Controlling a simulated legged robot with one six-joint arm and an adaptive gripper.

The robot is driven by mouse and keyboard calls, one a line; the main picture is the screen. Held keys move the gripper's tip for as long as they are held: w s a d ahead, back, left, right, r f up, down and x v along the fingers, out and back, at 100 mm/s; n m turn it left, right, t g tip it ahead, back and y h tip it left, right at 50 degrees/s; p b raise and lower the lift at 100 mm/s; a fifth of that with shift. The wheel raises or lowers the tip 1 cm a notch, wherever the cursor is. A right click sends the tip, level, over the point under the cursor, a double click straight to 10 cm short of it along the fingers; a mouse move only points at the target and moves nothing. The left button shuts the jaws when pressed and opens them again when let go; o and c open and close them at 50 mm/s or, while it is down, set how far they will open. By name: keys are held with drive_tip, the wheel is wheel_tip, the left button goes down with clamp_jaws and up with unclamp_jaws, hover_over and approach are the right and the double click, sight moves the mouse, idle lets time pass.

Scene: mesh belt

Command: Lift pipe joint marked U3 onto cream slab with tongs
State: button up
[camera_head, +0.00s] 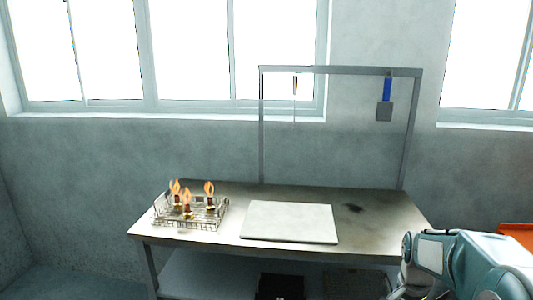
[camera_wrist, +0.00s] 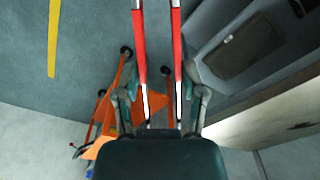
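Three small brass-brown pipe joints (camera_head: 187,212) with flames on them stand in a wire mesh tray (camera_head: 203,226) at the table's left; marks on them are too small to read. The cream slab (camera_head: 290,222) lies flat and bare on the table, right of the tray. In the wrist view, my gripper (camera_wrist: 160,88) has its fingers on either side of red-armed tongs (camera_wrist: 142,60) and holds them. The tong arms are spread apart, and their tips run out of the picture. My arm is at the head view's lower right, away from the tray; the tongs are not visible there.
A metal table (camera_head: 375,222) carries a grey frame (camera_head: 340,70) at its back, with a blue-handled tool (camera_head: 386,90) and a thin tool (camera_head: 295,88) hanging. A dark box (camera_head: 280,286) sits below. An orange object (camera_wrist: 105,130) stands beside my gripper in the wrist view.

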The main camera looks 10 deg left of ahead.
drive_tip(key=w+a+f+n, duration=0.3)
drive_tip(key=a+f+n, duration=0.6)
drive_tip(key=f+n, duration=0.1)
drive_tip(key=shift+t+y, duration=0.3)
drive_tip(key=shift+a, duration=0.1)
